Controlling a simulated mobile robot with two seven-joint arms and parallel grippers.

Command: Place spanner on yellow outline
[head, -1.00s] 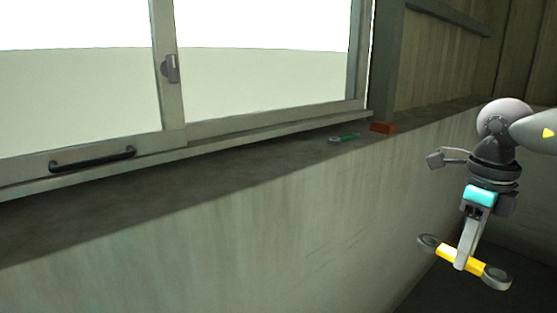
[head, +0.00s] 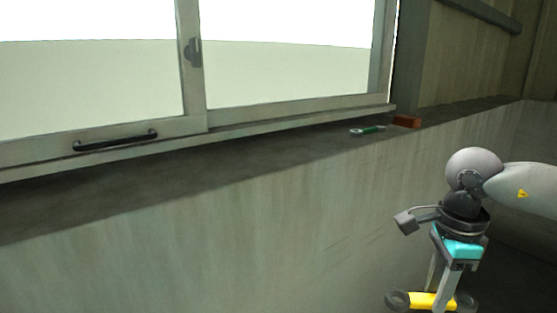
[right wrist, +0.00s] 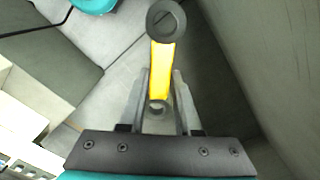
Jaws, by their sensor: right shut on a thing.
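A spanner with a yellow middle and grey ring ends (head: 422,300) is in my right gripper (head: 440,302), low at the right of the head view. The gripper is shut on the yellow middle. In the right wrist view the spanner (right wrist: 162,70) stretches away from between the two fingers (right wrist: 160,100). A second, smaller spanner with a green handle (head: 368,130) lies on the window ledge, well away from the gripper. No yellow outline shows in either view. My left gripper is not in view.
A concrete ledge (head: 200,172) runs below the window, mostly bare. A red-brown block (head: 407,121) sits at its far end beside the post. The window frame has a black handle (head: 115,140). The wall (head: 250,240) drops below the ledge.

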